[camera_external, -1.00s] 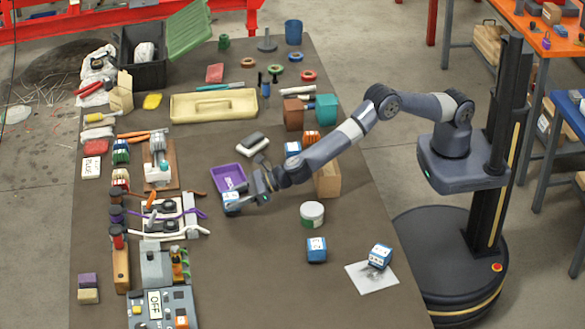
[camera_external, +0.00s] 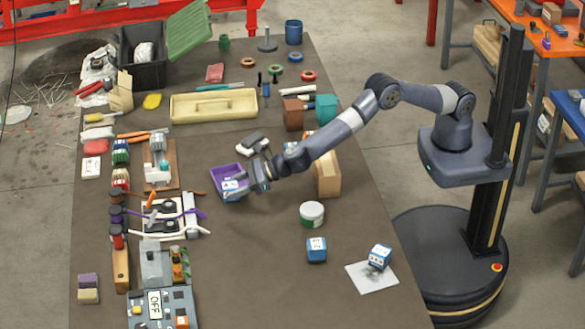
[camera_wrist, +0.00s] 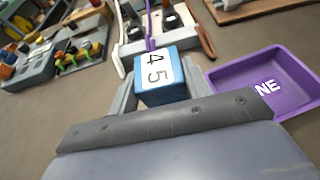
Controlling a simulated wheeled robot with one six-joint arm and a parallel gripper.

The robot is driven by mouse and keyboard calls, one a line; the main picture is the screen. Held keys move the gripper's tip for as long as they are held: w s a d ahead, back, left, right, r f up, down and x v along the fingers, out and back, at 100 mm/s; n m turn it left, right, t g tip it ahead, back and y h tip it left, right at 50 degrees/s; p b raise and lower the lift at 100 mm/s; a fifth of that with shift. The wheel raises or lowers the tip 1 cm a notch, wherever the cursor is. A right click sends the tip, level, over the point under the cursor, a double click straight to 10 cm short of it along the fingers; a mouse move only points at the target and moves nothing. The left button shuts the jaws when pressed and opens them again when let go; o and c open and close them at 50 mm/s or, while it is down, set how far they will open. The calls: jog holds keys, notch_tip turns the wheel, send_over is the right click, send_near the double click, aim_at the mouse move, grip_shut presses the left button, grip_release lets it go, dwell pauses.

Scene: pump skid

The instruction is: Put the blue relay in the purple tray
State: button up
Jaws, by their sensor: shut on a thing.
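My gripper (camera_external: 243,187) is shut on a blue relay (camera_external: 231,190) with a white label. In the wrist view the relay (camera_wrist: 166,78) sits between the fingers, its label reading "45". The purple tray (camera_external: 216,172) lies on the table; in the external view the relay overlaps its near part. In the wrist view the tray (camera_wrist: 225,78) is just right of the relay, with white letters "NE" visible and the rest cut off or hidden. The relay's height above the tray is hard to tell.
Another blue relay (camera_external: 316,250) stands on the bench, and one (camera_external: 380,257) is on a white sheet (camera_external: 358,280). A white-green can (camera_external: 312,214) stands right of my gripper. A black-and-white item (camera_external: 252,143) lies behind the tray. Bare table lies in front of it.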

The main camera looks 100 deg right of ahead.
jog(key=d+b, duration=0.2)
jog(key=d, duration=2.8)
jog(key=shift+d+f, duration=0.1)
jog(key=shift+d, duration=0.3)
jog(key=a+r+p, duration=0.2)
jog(key=a+r, duration=0.1)
jog(key=a, duration=0.6)
jog(key=a+r+p, duration=0.1)
jog(key=a+r, duration=0.3)
jog(key=a, duration=0.5)
jog(key=f+b, duration=0.2)
jog(key=f, duration=0.1)
jog(key=f+b, duration=0.3)
jog(key=s+f+b, duration=0.1)
jog(key=f+b, duration=0.2)
jog(key=f, duration=0.1)
jog(key=shift+a, duration=0.1)
jog(key=shift+f, duration=0.2)
jog(key=o, duration=1.1)
jog(key=shift+o, duration=0.2)
jog(key=shift+r, duration=0.1)
